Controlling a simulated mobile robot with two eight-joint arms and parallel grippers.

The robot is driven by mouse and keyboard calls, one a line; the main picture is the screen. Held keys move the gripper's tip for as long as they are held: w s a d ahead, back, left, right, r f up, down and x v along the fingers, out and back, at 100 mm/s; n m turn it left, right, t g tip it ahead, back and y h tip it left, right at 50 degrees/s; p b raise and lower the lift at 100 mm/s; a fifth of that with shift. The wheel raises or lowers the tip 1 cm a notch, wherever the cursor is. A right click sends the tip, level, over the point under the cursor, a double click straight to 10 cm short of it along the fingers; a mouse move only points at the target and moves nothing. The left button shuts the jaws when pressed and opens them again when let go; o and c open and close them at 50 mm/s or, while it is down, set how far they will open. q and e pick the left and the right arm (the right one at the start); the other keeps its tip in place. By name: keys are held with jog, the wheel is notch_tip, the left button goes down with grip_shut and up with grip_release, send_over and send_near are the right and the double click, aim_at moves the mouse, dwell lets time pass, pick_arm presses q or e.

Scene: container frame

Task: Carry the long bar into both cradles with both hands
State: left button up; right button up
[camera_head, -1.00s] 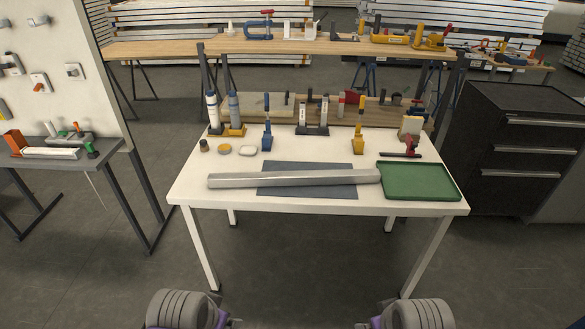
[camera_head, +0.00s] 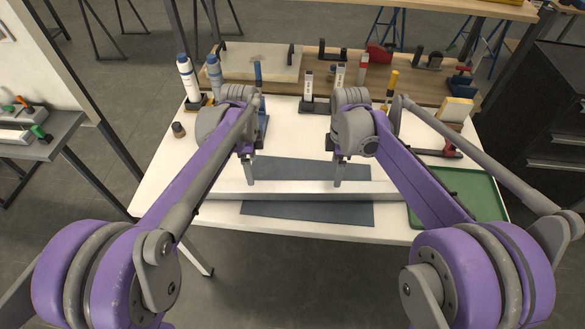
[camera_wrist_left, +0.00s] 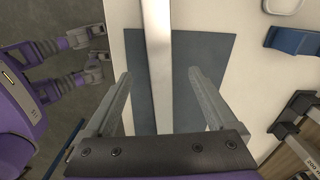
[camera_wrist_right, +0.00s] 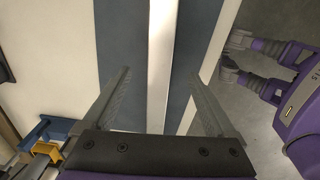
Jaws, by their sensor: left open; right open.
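The long grey bar (camera_head: 295,187) lies across the white table, over a dark mat (camera_head: 310,211), its right end by the green tray. My left gripper (camera_head: 250,183) and right gripper (camera_head: 338,183) point down at the bar, left and right of its middle. In the left wrist view the bar (camera_wrist_left: 157,45) runs between the open fingers, with gaps on both sides. In the right wrist view the bar (camera_wrist_right: 161,45) also runs between open fingers, apart from them. A blue stand (camera_head: 262,125) and a yellow-topped stand (camera_head: 391,82) are behind; I cannot tell whether these are the cradles.
The green tray (camera_head: 480,190) sits at the table's right. The table's front strip is clear.

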aim_at(255, 186)
jog(key=shift+w+a, duration=0.1)
jog(key=shift+w, duration=0.25)
jog(key=shift+s+r, duration=0.15)
jog(key=shift+s, duration=0.35)
pick_arm(q)
jog(key=shift+s+f, duration=0.1)
jog(key=shift+f, duration=0.2)
pick_arm(e)
jog(key=shift+f, duration=0.4)
pick_arm(q)
notch_tip(255, 186, down, 10)
jog(key=shift+f, duration=0.1)
pick_arm(e)
notch_tip(255, 186, down, 10)
jog(key=shift+w+f, duration=0.1)
jog(key=shift+w, duration=0.05)
pick_arm(q)
grip_shut()
pick_arm(e)
grip_shut()
